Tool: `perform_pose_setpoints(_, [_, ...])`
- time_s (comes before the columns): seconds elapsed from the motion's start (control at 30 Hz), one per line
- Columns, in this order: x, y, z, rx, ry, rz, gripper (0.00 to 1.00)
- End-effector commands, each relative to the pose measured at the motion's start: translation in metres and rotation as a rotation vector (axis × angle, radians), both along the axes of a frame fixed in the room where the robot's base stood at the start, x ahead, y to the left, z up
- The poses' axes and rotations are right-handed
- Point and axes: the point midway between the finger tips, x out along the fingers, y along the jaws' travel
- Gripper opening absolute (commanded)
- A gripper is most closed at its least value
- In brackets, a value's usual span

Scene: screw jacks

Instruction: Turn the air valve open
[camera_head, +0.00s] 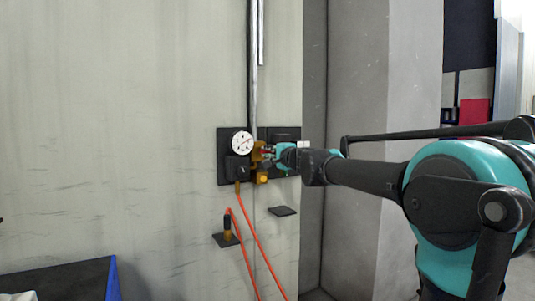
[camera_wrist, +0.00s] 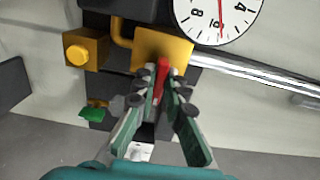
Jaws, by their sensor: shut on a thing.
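The air valve (camera_wrist: 165,48) is a brass block on a dark wall panel, with a red lever (camera_wrist: 161,78) sticking out of it toward the wrist camera. My gripper (camera_wrist: 161,90) has its two fingers closed around the red lever. In the head view my gripper (camera_head: 272,154) reaches the brass valve (camera_head: 257,153) from the right and hides most of the lever. The lever's exact angle is hard to tell.
A round white gauge (camera_head: 242,143) sits just left of the valve, and a metal pipe (camera_head: 254,70) rises above it. Orange hoses (camera_head: 247,235) hang below. A small dark shelf (camera_head: 282,211) juts out under the panel. A blue-edged dark box (camera_head: 62,280) stands lower left.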

Motion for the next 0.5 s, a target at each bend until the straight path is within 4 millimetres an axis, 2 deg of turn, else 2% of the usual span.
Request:
perform_pose_setpoints(0.17, [-0.0009, 0.0003, -0.0011, -0.002, 0.0, 0.001, 0.0])
perform_pose_setpoints(0.2, [-0.0009, 0.0003, -0.0011, -0.002, 0.0, 0.001, 0.15])
perform_pose_setpoints(0.33, [-0.0006, 0.0003, -0.0008, -0.001, 0.0, 0.001, 0.31])
perform_pose_setpoints(0.5, [-0.0005, 0.0002, -0.0005, 0.0, 0.0, 0.001, 0.32])
